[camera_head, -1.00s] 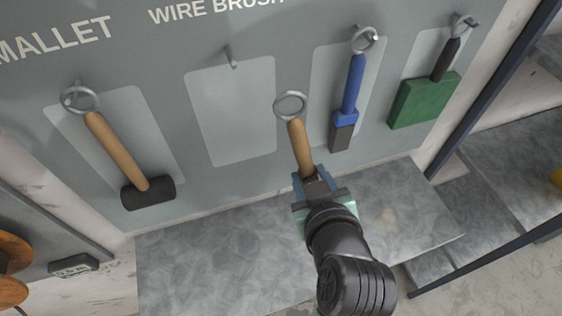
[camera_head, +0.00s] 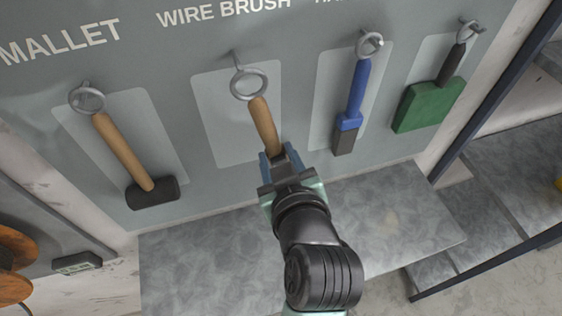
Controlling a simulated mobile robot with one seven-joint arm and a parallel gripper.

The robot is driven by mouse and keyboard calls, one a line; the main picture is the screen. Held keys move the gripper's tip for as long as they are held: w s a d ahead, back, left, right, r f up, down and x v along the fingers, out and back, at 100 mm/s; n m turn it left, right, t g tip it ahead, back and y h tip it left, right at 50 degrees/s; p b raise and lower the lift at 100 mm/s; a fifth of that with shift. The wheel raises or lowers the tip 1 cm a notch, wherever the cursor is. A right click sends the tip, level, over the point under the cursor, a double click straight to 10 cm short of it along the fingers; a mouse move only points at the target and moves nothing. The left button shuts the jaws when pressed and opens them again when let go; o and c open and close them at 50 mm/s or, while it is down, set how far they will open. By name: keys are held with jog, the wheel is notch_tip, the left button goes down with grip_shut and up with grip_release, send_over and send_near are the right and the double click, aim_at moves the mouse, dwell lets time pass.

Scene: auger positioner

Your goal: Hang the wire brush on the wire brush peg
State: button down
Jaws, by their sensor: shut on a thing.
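The wire brush (camera_head: 264,122) shows as a wooden handle with a grey metal ring (camera_head: 248,84) at its upper end. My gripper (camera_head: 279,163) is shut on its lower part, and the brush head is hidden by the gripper. The wire brush peg (camera_head: 234,57) sticks out of the board under the "WIRE BRUSH" label, at the top of an empty pale panel (camera_head: 215,120). In the picture the ring lies just below the peg's tip, slightly to the right. I cannot tell how far the ring is from the board.
A mallet (camera_head: 125,150) hangs on the left. A blue-handled tool (camera_head: 357,90) and a green block-headed brush (camera_head: 428,105) hang on the right. A grey ledge (camera_head: 200,265) runs below the board. A dark rail (camera_head: 500,90) stands at right.

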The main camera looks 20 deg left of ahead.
aim_at(269, 137)
jog(key=r+b+x, duration=0.1)
jog(key=x, duration=0.5)
jog(key=shift+w+a, duration=0.15)
jog(key=shift+a, duration=0.3)
dwell(0.4)
dwell(0.4)
jog(key=shift+c, duration=1.8)
grip_release()
